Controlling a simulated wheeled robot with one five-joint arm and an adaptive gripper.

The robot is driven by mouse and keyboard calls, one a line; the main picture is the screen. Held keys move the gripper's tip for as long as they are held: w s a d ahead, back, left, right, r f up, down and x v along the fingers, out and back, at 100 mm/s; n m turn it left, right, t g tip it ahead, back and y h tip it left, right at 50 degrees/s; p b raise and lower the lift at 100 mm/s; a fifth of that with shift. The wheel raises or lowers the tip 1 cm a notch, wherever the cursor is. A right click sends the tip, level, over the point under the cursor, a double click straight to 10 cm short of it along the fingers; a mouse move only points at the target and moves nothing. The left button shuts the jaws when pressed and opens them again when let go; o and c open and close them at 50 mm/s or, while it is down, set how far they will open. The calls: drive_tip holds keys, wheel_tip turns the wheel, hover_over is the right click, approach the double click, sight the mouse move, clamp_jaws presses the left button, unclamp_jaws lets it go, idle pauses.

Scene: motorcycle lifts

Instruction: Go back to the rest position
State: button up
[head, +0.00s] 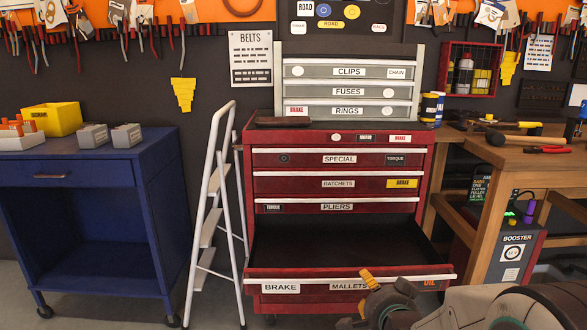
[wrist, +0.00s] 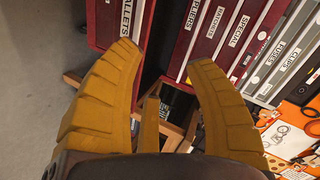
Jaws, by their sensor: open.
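My gripper (head: 364,294) shows at the lower right of the head view, in front of the right part of a pulled-out drawer. The open drawer (head: 300,287), labelled BRAKE and MALLETS, belongs to a red tool cabinet (head: 300,160). Its dark inside looks empty. In the wrist view the drawer front (wrist: 122,18) lies beyond the left finger. Whether a finger touches it, I cannot tell.
A white stepladder (head: 213,205) leans left of the cabinet, beside a blue cart (head: 85,172). A wooden workbench (head: 515,160) with a mallet and pliers stands at the right, above a booster box (head: 513,250). Grey drawers (head: 349,92) sit on the cabinet.

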drive_tip(key=s+r+n+g+p, duration=1)
drive_tip(key=s+r+n+p, duration=0.2)
drive_tip(key=s+r+p, duration=1.4)
drive_tip(key=shift+s+r+p, duration=0.3)
drive_tip(key=shift+s+r, duration=0.45)
drive_tip(key=shift+s, duration=0.25)
